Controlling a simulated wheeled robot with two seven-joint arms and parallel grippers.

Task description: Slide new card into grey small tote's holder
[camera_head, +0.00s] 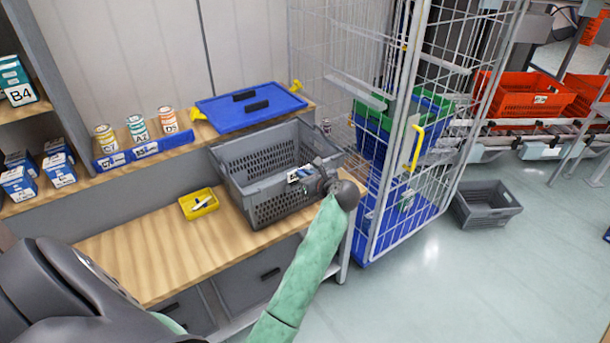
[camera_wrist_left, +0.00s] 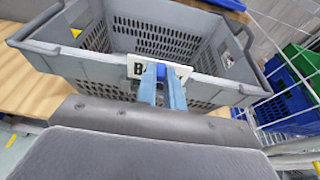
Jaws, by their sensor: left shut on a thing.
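The grey tote (camera_head: 262,213) stands on the wooden bench, open and empty as far as I see. It fills the upper part of the left wrist view (camera_wrist_left: 85,68). My left gripper (camera_head: 318,178) is at the tote's near wall, just below the rim. It is shut on a white card (camera_head: 300,174); the card's letter "B" shows in the left wrist view (camera_wrist_left: 138,70), beside the blue fingertips (camera_wrist_left: 165,74). The card is upright against the wall. The fingers cover its middle, and I cannot tell whether it sits inside the holder. My right gripper is not in view.
A yellow bin (camera_head: 199,203) with small items sits left of the tote on the bench. A blue lid (camera_head: 248,107) lies behind it. A wire cage trolley (camera_head: 395,215) stands close on the right. Another grey crate (camera_head: 486,207) is on the floor.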

